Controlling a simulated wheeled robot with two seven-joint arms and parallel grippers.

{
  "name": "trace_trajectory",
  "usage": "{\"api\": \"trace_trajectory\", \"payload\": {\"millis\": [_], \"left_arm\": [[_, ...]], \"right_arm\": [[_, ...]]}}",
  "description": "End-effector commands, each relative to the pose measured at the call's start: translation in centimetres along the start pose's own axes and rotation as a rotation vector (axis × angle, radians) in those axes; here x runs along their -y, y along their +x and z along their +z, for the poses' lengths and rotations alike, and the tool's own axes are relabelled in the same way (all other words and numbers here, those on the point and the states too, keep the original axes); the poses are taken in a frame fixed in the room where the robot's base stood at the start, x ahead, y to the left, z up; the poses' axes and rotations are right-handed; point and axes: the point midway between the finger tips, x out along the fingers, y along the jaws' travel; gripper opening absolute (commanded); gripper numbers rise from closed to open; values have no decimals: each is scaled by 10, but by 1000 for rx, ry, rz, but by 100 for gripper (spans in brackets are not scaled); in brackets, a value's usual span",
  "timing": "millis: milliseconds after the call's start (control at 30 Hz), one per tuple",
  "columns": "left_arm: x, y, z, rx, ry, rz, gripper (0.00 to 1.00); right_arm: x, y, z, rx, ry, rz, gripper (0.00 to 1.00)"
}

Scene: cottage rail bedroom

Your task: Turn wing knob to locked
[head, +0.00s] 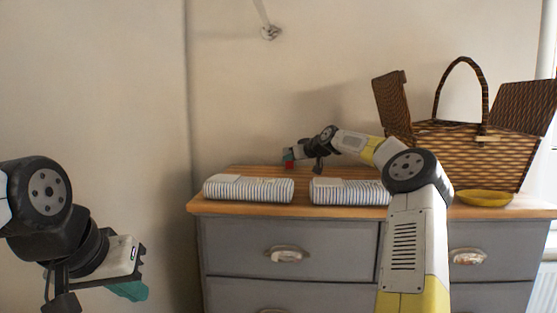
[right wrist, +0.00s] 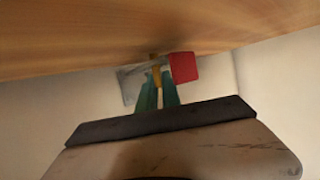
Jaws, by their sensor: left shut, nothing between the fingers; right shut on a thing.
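My right gripper (head: 288,156) reaches over the back of the dresser top, small and far off in the head view. In the right wrist view its teal fingers (right wrist: 158,92) are shut on a small brass-coloured piece, which appears to be the wing knob (right wrist: 155,70). A red block (right wrist: 183,67) sits just right of the fingertips, and a grey plate (right wrist: 131,84) shows to their left. The red block also shows in the head view (head: 289,164). The knob's angle is hard to tell. My left gripper (head: 132,291) is shut and empty at the lower left.
A grey dresser (head: 290,234) with a wooden top stands ahead. Two striped folded cloths (head: 248,189) (head: 348,192) lie along its front edge. An open wicker basket (head: 478,155) and a yellow dish (head: 484,198) stand at the right, near my right arm.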

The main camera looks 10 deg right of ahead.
Motion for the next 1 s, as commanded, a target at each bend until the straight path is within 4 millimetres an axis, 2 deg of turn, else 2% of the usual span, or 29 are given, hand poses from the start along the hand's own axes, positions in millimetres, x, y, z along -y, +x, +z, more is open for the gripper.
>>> {"api": "trace_trajectory", "payload": {"millis": [300,767,800,867,900,1000], "left_arm": [[0,0,0,0,0,0,0],[0,0,0,0,0,0,0],[0,0,0,0,0,0,0],[0,0,0,0,0,0,0],[0,0,0,0,0,0,0],[0,0,0,0,0,0,0]], "right_arm": [[-2,0,1,1,-34,-84,0],[-1,0,2,4,-41,-95,0],[-1,0,2,4,-41,-95,14],[-1,0,2,4,-41,-95,26],[-1,0,2,4,-41,-95,30],[0,0,1,3,-40,-96,30]]}}
